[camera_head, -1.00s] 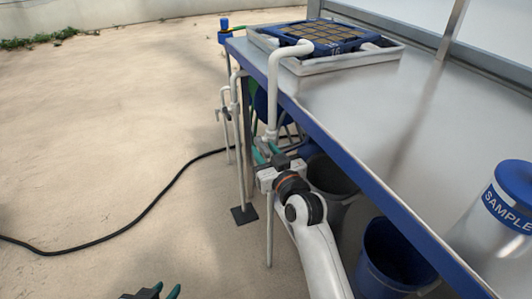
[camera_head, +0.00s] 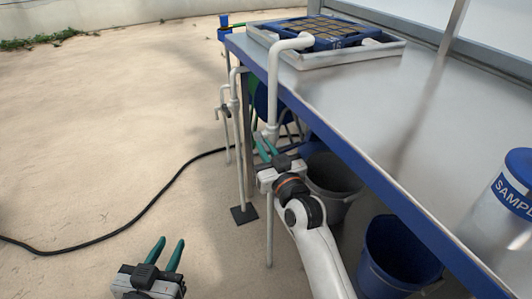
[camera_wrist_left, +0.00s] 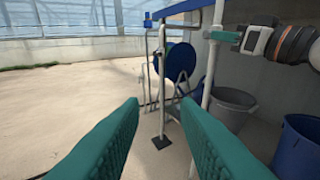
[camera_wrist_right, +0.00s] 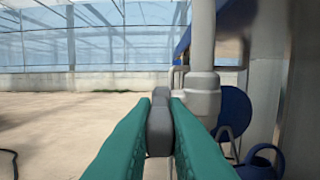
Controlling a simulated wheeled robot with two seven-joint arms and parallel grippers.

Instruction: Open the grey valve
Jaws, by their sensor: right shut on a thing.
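The grey valve handle (camera_wrist_right: 159,125) stands upright between the two green fingers of my right gripper (camera_wrist_right: 160,105) in the right wrist view. The fingers are shut on it. The handle sits beside a grey fitting on a vertical pipe (camera_wrist_right: 203,40). In the head view my right gripper (camera_head: 266,147) is at this white pipe (camera_head: 273,95) by the bench's front edge, and the valve is mostly hidden. My left gripper (camera_head: 164,256) is open and empty, low over the floor at the bottom left. Its fingers (camera_wrist_left: 160,125) stand apart in the left wrist view.
The bench (camera_head: 350,155) with its blue edge runs along the right. A seed tray (camera_head: 322,33) sits at its far end. A grey bucket (camera_head: 333,185) and a blue bucket (camera_head: 392,255) stand below. A black hose (camera_head: 150,203) crosses the otherwise clear floor at left.

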